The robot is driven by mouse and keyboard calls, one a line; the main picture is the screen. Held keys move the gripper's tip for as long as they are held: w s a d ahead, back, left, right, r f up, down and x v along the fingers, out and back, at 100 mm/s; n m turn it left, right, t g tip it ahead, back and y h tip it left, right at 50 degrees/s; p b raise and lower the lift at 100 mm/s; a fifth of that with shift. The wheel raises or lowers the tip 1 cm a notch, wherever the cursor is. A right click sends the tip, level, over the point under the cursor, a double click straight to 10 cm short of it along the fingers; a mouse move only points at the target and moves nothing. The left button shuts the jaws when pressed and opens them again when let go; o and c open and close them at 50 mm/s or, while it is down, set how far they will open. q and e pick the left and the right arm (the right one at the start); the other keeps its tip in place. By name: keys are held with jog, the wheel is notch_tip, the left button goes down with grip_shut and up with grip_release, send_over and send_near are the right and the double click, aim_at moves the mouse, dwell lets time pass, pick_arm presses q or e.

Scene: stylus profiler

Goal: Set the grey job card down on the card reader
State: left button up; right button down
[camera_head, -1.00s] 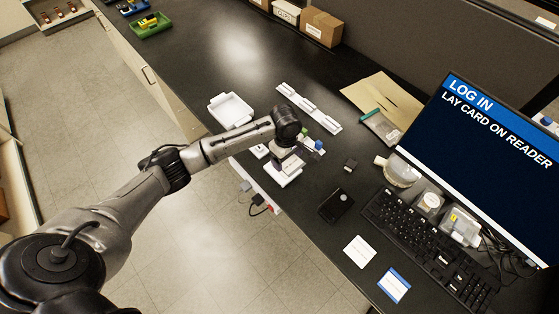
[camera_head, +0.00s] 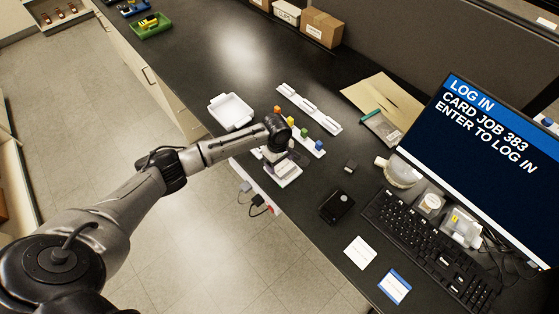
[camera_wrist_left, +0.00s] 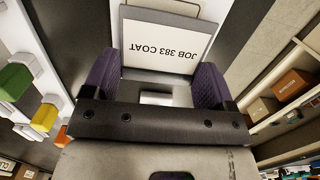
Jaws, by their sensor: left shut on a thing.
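The grey job card (camera_wrist_left: 166,42), with a white label reading "JOB 383 COAT", shows upside down in the left wrist view. My left gripper (camera_head: 282,160) is shut on it; its purple finger pads flank the card's near end in the wrist view (camera_wrist_left: 157,78). My right gripper is not in view.
A monitor (camera_head: 490,140) reads "CARD JOB 383, ENTER TO LOG IN". Coloured blocks (camera_head: 303,132) stand close beside the gripper. A white tray (camera_head: 231,111), black box (camera_head: 337,206), keyboard (camera_head: 428,250) and two other cards (camera_head: 360,252) lie around.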

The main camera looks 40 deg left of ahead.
pick_arm(q)
jog(key=shift+f, duration=0.2)
jog(key=o, duration=0.8)
jog(key=shift+r, duration=0.1)
notch_tip(320, 180, up, 12)
jog(key=s+d+f+m, duration=0.2)
jog(key=d+f, duration=0.1)
jog(key=s+d+f+m, duration=0.3)
jog(key=shift+s+p, duration=0.15)
jog(key=shift+p, duration=0.25)
jog(key=s+d+f+m+t+h, duration=0.15)
jog(key=s+d+f+m, duration=0.25)
jog(key=s+d+m, duration=0.45)
jog(key=s+a+r+m+t+y, duration=0.1)
jog(key=s+m, duration=0.1)
jog(key=s, duration=0.6)
jog(key=s+a+r+m+t+y, duration=0.1)
jog(key=s+m, duration=0.2)
jog(key=s, duration=0.6)
jog(key=shift+s+a+r, duration=0.15)
jog(key=shift+a+r, duration=0.1)
jog(key=shift+r, duration=0.1)
